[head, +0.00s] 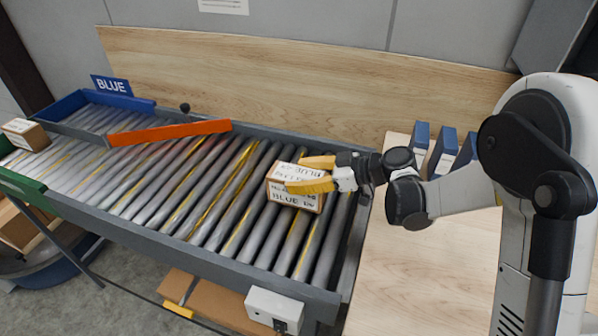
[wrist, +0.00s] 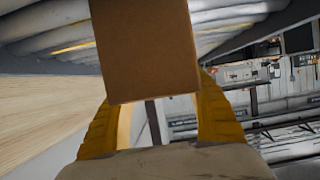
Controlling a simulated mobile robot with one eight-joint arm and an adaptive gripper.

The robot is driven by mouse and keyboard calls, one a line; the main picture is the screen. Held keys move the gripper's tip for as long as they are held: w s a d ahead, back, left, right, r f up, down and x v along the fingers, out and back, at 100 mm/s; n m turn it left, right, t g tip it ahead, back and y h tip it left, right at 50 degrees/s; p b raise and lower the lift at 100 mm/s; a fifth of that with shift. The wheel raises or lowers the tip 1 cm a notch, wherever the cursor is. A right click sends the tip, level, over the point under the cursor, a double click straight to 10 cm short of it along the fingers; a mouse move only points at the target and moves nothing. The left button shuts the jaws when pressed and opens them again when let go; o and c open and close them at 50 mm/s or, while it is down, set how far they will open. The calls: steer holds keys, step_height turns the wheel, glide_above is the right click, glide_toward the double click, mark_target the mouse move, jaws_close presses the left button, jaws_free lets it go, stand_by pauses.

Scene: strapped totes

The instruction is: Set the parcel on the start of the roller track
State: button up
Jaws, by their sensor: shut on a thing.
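The parcel (head: 297,194) is a small brown cardboard box with a printed label that includes the word BLUE. In the head view it is at the right-hand end of the roller track (head: 235,225), over the grey rollers. My gripper (head: 307,175) has yellow fingers and is shut on the parcel, reaching in from the right. In the wrist view the parcel (wrist: 147,50) fills the upper middle between the yellow fingers (wrist: 160,115). I cannot tell whether the parcel's underside touches the rollers.
An orange diverter bar (head: 170,132) lies across the track further left. A blue-walled lane with a BLUE sign (head: 111,85) is at the far left, near another box (head: 25,134). Blue objects (head: 442,150) stand on the wooden table (head: 400,270) at right. A white control box (head: 273,310) hangs at the front.

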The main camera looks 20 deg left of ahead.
steer(key=shift+f, duration=0.35)
steer(key=shift+r, duration=0.1)
steer(key=o, duration=1.4)
steer(key=shift+s, duration=0.1)
steer(key=shift+d, duration=0.1)
steer(key=w+p+v, duration=0.1)
steer(key=p+v, duration=0.3)
steer(key=v, duration=0.8)
steer(key=s+d+r+m+t+h, duration=0.2)
steer(key=s+d+m+h, duration=0.2)
steer(key=s+d+m, duration=0.1)
steer(key=s+d+r+m+t+h, duration=0.2)
steer(key=s+d+m+h, duration=0.3)
steer(key=s+d, duration=0.3)
steer(key=s+d+r+m+t+h, duration=0.2)
steer(key=s+d+r+m+h, duration=0.1)
steer(key=s+d+m, duration=0.4)
steer(key=shift+s+d+h, duration=0.1)
steer(key=shift+d+h, duration=0.6)
steer(key=shift+d, duration=1)
